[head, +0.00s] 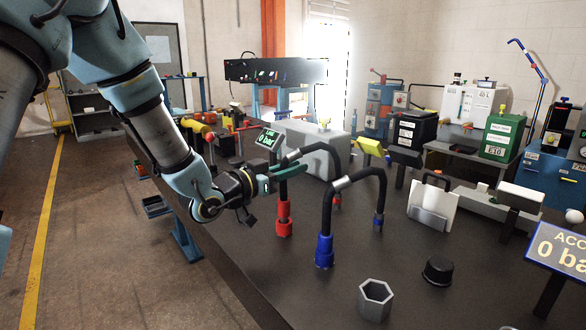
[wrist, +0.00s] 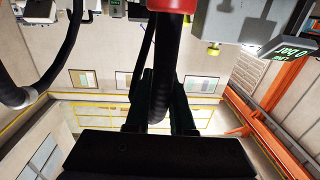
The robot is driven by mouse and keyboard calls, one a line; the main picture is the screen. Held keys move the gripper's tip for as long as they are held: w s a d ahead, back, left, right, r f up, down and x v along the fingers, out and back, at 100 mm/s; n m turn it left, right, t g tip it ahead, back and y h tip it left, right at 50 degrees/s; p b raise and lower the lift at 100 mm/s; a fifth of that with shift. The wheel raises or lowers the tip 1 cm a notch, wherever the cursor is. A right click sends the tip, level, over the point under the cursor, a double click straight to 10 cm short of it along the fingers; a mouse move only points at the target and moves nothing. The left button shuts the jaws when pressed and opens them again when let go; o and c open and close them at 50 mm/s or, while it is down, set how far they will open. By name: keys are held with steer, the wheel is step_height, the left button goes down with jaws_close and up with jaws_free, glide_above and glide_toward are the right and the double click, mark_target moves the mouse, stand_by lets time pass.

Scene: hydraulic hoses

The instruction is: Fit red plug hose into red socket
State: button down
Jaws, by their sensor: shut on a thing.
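The red plug hose (head: 331,157) is a black hose that arches from the red plug (head: 283,208) over to a red collar on the bench at its far end. The red plug hangs upright below my gripper (head: 290,170). It is in line with the red socket (head: 284,229) on the bench; I cannot tell whether it is seated or only touching. My gripper is shut on the black hose just above the plug. In the wrist view the hose (wrist: 164,75) runs between the fingers, with red (wrist: 172,5) at the top edge. The socket's mouth is hidden.
A similar hose with a blue end (head: 324,250) arches close by on the right. A grey box with a display (head: 269,139) stands behind the red hose.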

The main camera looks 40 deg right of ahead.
steer(key=shift+f+b, duration=0.75)
steer(key=shift+f, duration=0.1)
steer(key=c, duration=0.7)
jaws_free()
steer(key=a+b, duration=0.2)
steer(key=a, duration=0.8)
steer(key=shift+a, duration=0.4)
steer(key=w+a+f+n+t+y+p, duration=0.1)
steer(key=w+a+f+n+t+y, duration=0.3)
steer(key=w+a, duration=0.4)
steer(key=w+a+f+n+t+y+p, duration=0.1)
steer(key=w+a+n+t+y, duration=0.2)
steer(key=a, duration=0.5)
steer(key=w+a+f+n+y+p, duration=0.1)
steer(key=w+a+f+n+y, duration=0.1)
steer(key=w+a+y, duration=0.35)
steer(key=s+a+n+g+y, duration=0.2)
steer(key=s+a+n, duration=0.2)
steer(key=a, duration=0.5)
steer(key=s+a+n+g+y+p, duration=0.1)
steer(key=s+a+n+g+y, duration=0.2)
steer(key=s+a, duration=0.5)
steer(key=shift+a+n, duration=0.4)
steer(key=shift+a, duration=0.75)
